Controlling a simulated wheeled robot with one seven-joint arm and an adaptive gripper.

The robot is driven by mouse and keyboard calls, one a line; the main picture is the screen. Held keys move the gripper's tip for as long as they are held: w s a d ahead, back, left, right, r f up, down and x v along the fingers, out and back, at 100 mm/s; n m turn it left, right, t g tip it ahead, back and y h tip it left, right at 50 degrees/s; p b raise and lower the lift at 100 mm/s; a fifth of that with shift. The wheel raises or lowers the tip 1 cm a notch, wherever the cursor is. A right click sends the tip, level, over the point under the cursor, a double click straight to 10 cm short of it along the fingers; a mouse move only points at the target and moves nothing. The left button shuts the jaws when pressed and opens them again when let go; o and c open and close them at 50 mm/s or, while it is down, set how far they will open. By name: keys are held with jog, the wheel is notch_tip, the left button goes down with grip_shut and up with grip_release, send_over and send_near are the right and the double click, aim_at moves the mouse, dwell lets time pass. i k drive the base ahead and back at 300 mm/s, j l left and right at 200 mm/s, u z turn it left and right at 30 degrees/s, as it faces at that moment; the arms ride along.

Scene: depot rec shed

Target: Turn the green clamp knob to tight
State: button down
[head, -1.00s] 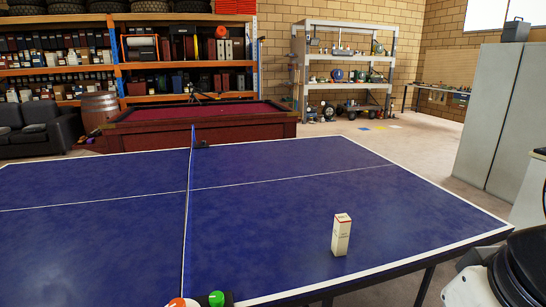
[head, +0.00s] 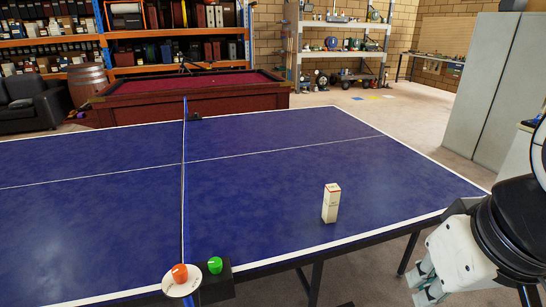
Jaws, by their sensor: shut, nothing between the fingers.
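The green clamp knob (head: 215,265) sits on a black bracket (head: 216,285) at the near edge of the blue table, at the bottom of the head view. An orange knob (head: 180,273) on a round white plate (head: 182,286) is just left of it, by the net line. Markings on the plate are too small to read. My gripper (head: 428,290) is at the lower right, beyond the table's near edge and well to the right of the green knob. It is shut and empty, and part of it is cut off by the frame.
A white and red box (head: 331,203) stands upright on the blue table-tennis table (head: 270,215), right of the knobs. The thin net (head: 184,180) runs away from the clamp. Table legs (head: 314,284) stand below the near edge. A grey cabinet (head: 490,95) is at the right.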

aim_at(215, 264)
jog(key=u, duration=0.8)
jog(key=i+j+z, duration=0.25)
jog(key=j, duration=0.3)
jog(key=u, duration=0.5)
